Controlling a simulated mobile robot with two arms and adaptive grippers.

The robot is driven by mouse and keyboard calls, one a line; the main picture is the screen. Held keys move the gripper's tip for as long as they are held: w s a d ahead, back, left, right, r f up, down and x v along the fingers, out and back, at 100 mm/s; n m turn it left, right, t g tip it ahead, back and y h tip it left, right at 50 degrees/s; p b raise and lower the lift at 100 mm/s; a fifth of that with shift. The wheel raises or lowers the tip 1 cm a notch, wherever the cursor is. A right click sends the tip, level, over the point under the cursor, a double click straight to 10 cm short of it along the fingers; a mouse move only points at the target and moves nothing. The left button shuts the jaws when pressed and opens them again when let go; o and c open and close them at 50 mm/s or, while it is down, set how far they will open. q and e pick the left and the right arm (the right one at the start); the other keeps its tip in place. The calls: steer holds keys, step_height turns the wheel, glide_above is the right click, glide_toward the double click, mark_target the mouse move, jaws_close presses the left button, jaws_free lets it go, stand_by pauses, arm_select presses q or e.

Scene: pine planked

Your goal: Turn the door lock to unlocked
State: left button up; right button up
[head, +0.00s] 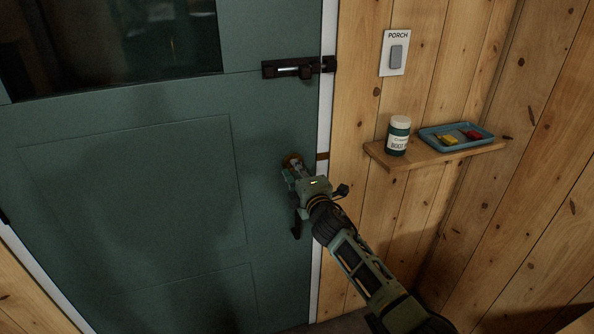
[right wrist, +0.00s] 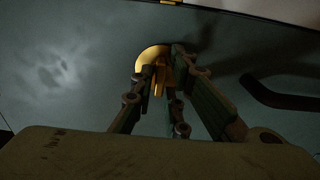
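The door lock is a round brass piece (head: 292,160) near the right edge of the green door (head: 130,180). In the right wrist view its brass plate (right wrist: 152,56) shows behind my fingertips, with the brass turn piece (right wrist: 159,82) between them. My right gripper (head: 294,168) is at the lock, its fingers closed in on both sides of the turn piece, with little gap showing. The fingers hide part of the lock, and its marking cannot be read. My left gripper is not in view.
A dark slide bolt (head: 300,68) sits higher on the door. A dark lever handle (head: 296,222) is just below the lock. Right of the door, a wooden shelf (head: 430,160) holds a jar (head: 398,136) and a blue tray (head: 432,146). A PORCH switch (head: 396,54) is above.

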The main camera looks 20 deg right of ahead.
jaws_close()
steer(key=shift+m, duration=0.3)
steer(key=shift+m+p, duration=0.35)
steer(key=shift+m, duration=8.35)
steer(key=shift+o, duration=2.3)
jaws_free()
